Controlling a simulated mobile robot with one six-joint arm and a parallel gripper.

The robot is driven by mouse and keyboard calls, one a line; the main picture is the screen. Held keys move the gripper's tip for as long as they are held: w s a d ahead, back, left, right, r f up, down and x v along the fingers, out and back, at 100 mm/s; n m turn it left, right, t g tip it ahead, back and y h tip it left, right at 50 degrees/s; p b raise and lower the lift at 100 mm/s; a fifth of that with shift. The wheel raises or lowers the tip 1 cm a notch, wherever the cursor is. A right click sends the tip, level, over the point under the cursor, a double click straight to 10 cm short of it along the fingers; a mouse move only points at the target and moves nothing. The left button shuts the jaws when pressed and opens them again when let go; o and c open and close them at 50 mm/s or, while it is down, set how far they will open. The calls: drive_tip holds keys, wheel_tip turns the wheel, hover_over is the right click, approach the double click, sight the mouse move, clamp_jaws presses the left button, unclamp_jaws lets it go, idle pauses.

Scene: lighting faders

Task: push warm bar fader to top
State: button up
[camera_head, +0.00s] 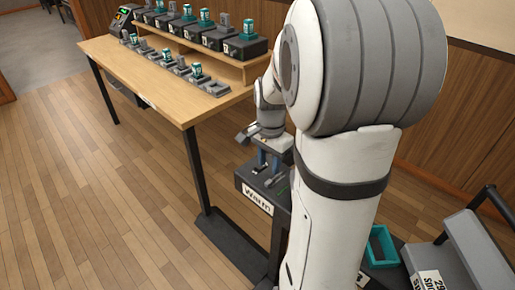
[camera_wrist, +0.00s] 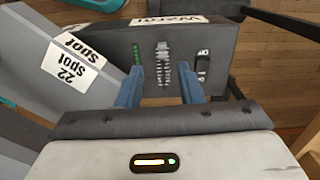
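The warm bar unit is a dark box (camera_head: 257,187) with a white "Warm" label, low beside the table's right end in the head view. In the wrist view its box (camera_wrist: 112,42) lies ahead, with the label (camera_wrist: 170,20) at the far edge. A grey ridged fader (camera_wrist: 162,50) sits in a track with scale ticks. My gripper (camera_wrist: 161,73) is open, its two blue fingers on either side of the track's lower part in the picture. It also shows in the head view (camera_head: 268,160), just above the box. Whether the fingers touch anything cannot be told.
A row of green lights (camera_wrist: 137,55) and a black switch (camera_wrist: 202,67) flank the track. A grey "22 spot" unit (camera_wrist: 40,50) stands close at left. The wooden table (camera_head: 150,75) carries several fader boxes.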

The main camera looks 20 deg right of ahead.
sight(269, 181)
drive_tip(key=shift+w+d, duration=0.2)
drive_tip(key=shift+w, duration=0.05)
wheel_tip(269, 181, down, 7)
drive_tip(key=shift+f+b, duration=0.2)
drive_tip(key=shift+b, duration=0.5)
drive_tip(key=shift+c, duration=0.4)
clamp_jaws()
